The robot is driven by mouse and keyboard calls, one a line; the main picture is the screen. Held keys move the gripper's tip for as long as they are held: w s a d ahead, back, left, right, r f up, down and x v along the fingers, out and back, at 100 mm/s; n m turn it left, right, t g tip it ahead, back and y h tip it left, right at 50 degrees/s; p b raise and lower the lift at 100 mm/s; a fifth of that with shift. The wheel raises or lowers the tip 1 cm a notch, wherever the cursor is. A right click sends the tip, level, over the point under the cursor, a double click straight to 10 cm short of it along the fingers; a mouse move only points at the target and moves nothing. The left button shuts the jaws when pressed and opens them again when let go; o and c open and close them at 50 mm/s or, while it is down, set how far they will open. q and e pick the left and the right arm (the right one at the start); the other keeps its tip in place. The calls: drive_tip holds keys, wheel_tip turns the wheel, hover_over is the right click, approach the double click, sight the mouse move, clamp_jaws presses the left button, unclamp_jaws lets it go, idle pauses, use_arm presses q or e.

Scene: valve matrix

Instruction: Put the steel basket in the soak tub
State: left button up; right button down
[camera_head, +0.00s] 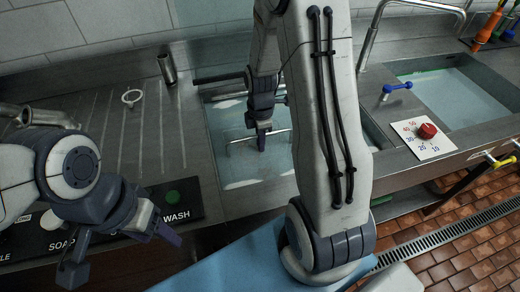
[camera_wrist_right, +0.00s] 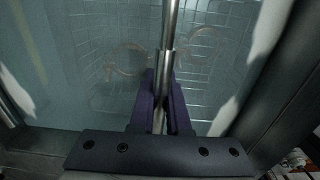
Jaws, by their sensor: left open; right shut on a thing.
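The steel basket's handle bar (camera_head: 238,143) shows over the water of the left basin (camera_head: 206,100), which appears to be the soak tub. My right gripper (camera_head: 260,140) reaches down into this basin and is shut on the bar. In the right wrist view the purple fingers (camera_wrist_right: 160,105) clamp the steel handle (camera_wrist_right: 169,30). A wire mesh (camera_wrist_right: 110,25), apparently the basket, shows faintly below through the water. I cannot tell whether it touches the bottom. My left gripper (camera_head: 120,252) is open and empty, in front of the counter at lower left.
A second water-filled basin (camera_head: 455,95) lies at right, with a blue-handled valve (camera_head: 397,88) and a red dial (camera_head: 428,131) on a white plate beside it. A black label panel (camera_head: 160,205) reads WASH. A steel cylinder (camera_head: 167,68) stands behind the ribbed drainboard (camera_head: 120,125).

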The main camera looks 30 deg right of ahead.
drive_tip(key=shift+f, duration=1.85)
drive_tip(key=c, duration=0.9)
unclamp_jaws()
